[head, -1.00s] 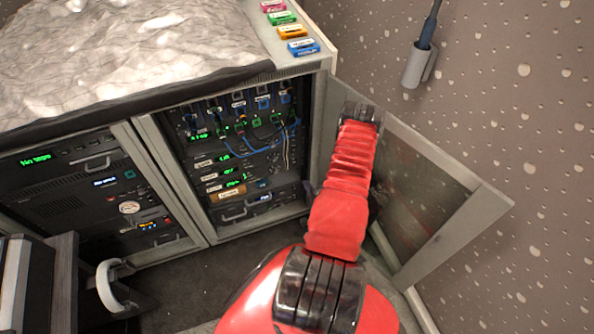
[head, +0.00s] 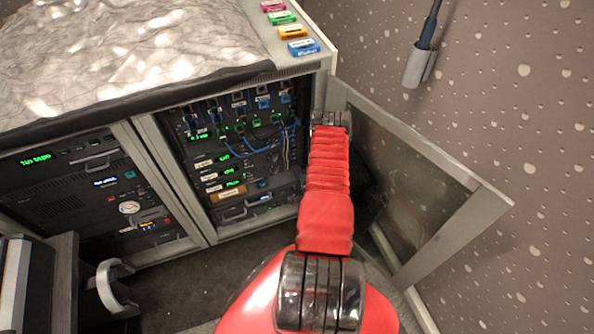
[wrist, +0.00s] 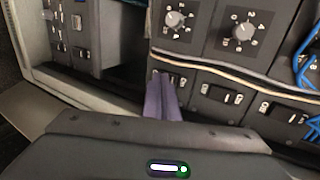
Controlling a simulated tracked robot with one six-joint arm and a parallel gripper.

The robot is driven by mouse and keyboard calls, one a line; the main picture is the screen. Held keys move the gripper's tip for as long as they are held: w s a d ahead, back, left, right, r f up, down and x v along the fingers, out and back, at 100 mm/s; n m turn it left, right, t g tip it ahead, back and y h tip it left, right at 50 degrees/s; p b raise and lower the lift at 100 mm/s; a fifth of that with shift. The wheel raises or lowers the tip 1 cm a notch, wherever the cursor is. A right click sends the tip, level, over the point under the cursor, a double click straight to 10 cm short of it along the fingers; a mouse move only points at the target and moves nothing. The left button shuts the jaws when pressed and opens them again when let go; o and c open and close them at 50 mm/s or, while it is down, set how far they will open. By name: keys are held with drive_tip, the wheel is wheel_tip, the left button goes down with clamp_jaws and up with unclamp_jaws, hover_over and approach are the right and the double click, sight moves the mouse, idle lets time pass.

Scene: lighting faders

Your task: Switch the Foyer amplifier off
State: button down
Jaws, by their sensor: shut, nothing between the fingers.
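The open rack cabinet in the head view holds a stack of amplifiers (head: 230,172) with small name labels and green displays. The labels are too small to read, so I cannot tell which is the Foyer amplifier. In the wrist view, my gripper (wrist: 163,78) has purple fingers closed together with nothing between them. The fingertips are in front of a dark panel with a row of rocker switches, and they partly cover the leftmost switch. I cannot tell whether they touch it. Another rocker switch (wrist: 219,95) is just right of the fingers. In the head view my gripper is hidden beyond my red arm.
Two dials (wrist: 176,20) are above the switches, and a pale cable (wrist: 230,73) runs between. Blue cables (wrist: 308,65) hang at the right.

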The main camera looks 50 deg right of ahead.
idle(0.3)
drive_tip(key=shift+w+d, duration=0.1)
drive_tip(key=shift+w, duration=0.05)
idle(0.3)
drive_tip(key=shift+r, duration=0.8)
drive_tip(key=f+v, duration=0.1)
drive_tip(key=v, duration=1.2)
drive_tip(key=shift+s+a, duration=0.25)
drive_tip(key=shift+s, duration=0.25)
